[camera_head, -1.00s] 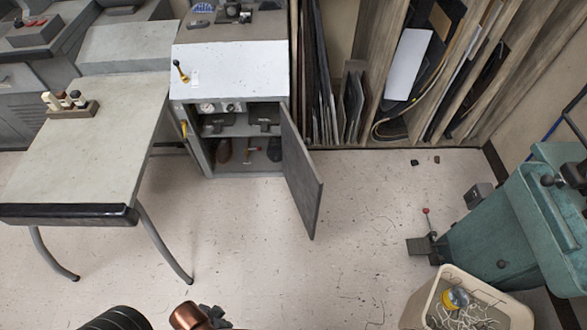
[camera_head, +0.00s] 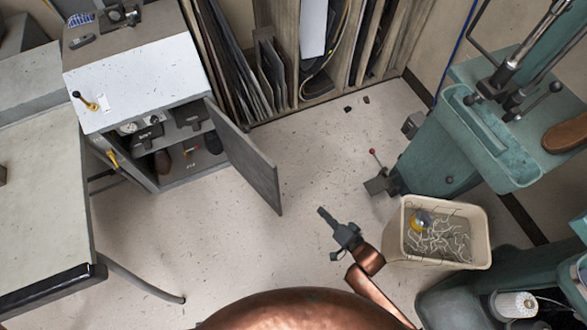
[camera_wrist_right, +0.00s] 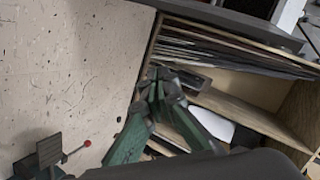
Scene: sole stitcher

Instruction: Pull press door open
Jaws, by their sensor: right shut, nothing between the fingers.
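The press cabinet (camera_head: 135,82) has a white sloping top and stands at the upper left of the head view. Its grey door (camera_head: 245,158), hinged on the right side, stands wide open and swings out over the floor. My right gripper (camera_head: 325,215) is shut and empty. It is over the floor to the right of the door and below its free edge in the picture, apart from it. In the right wrist view its fingers (camera_wrist_right: 158,82) are together with nothing between them. My left gripper is not in view.
A grey table (camera_head: 45,220) stands at the left. A cream bin (camera_head: 480,235) with scraps and a green machine (camera_head: 440,150) stand at the right. Upright boards (camera_head: 270,75) lean in a wooden rack behind. The floor (camera_head: 230,245) between is mostly clear.

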